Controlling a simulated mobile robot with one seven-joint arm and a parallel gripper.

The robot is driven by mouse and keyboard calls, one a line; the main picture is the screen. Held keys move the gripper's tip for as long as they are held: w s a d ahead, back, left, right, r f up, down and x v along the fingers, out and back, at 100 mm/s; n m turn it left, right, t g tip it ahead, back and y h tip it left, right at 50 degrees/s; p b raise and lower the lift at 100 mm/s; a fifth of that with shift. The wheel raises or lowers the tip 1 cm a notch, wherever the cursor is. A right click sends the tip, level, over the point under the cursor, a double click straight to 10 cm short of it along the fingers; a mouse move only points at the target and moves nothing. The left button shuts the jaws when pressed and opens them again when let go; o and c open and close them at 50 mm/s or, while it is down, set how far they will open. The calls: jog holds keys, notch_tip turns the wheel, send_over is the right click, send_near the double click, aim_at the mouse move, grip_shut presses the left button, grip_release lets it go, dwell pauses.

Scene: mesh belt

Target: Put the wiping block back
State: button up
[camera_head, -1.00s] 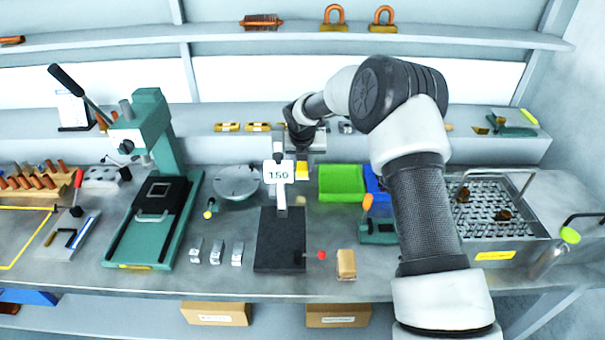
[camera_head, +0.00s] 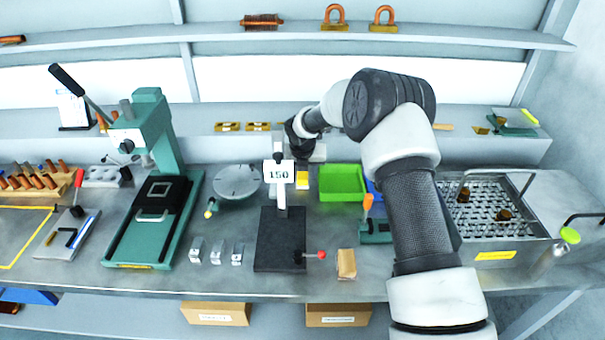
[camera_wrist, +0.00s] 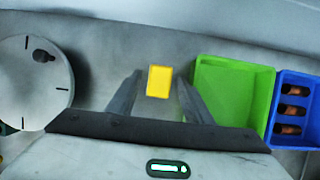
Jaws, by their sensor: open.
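A small yellow block (camera_head: 302,180), which I take to be the wiping block, is at the back of the bench, left of the green bin. In the wrist view the yellow block (camera_wrist: 159,82) lies between the two fingers of my gripper (camera_wrist: 160,76), with a gap on each side. My gripper (camera_head: 304,162) is open, over the back of the bench, and my wrist partly hides it in the head view. A tan block (camera_head: 346,264) sits near the front edge of the bench.
The green bin (camera_wrist: 233,92) is close to the right finger, with a blue bin (camera_wrist: 294,107) beyond it. A round grey plate (camera_wrist: 38,82) is on the left. A post with a "150" sign (camera_head: 279,172) stands in front of my gripper.

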jog(key=shift+r, duration=0.4)
jog(key=v, duration=1.1)
jog(key=shift+s+r, duration=0.2)
jog(key=shift+r, duration=0.05)
jog(key=shift+d, duration=0.1)
